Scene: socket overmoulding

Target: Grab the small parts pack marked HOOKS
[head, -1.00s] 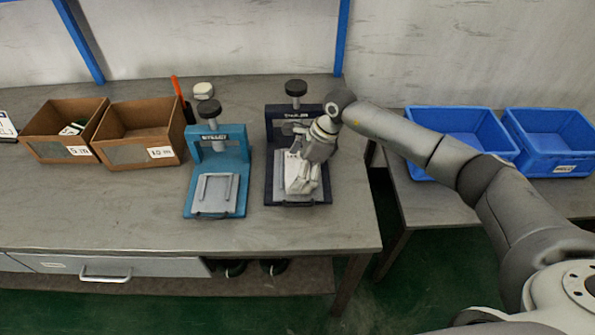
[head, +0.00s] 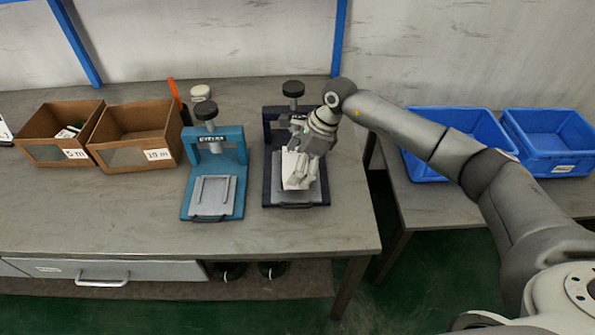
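My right gripper (head: 302,170) is over the bed of the dark press (head: 320,195). Its fingers are shut on a small white pack (head: 291,164), which shows beside and between them, tilted over the bed. No marking can be read on the pack, so I cannot tell whether it says HOOKS. Whether its lower edge still touches the bed is not clear. My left gripper is not in view.
A teal press (head: 228,205) with an empty bed stands close on the left. Two cardboard bins (head: 73,154) (head: 158,155) stand further left. Two blue crates (head: 425,165) (head: 560,157) are on the right-hand table, with a gap between the tables.

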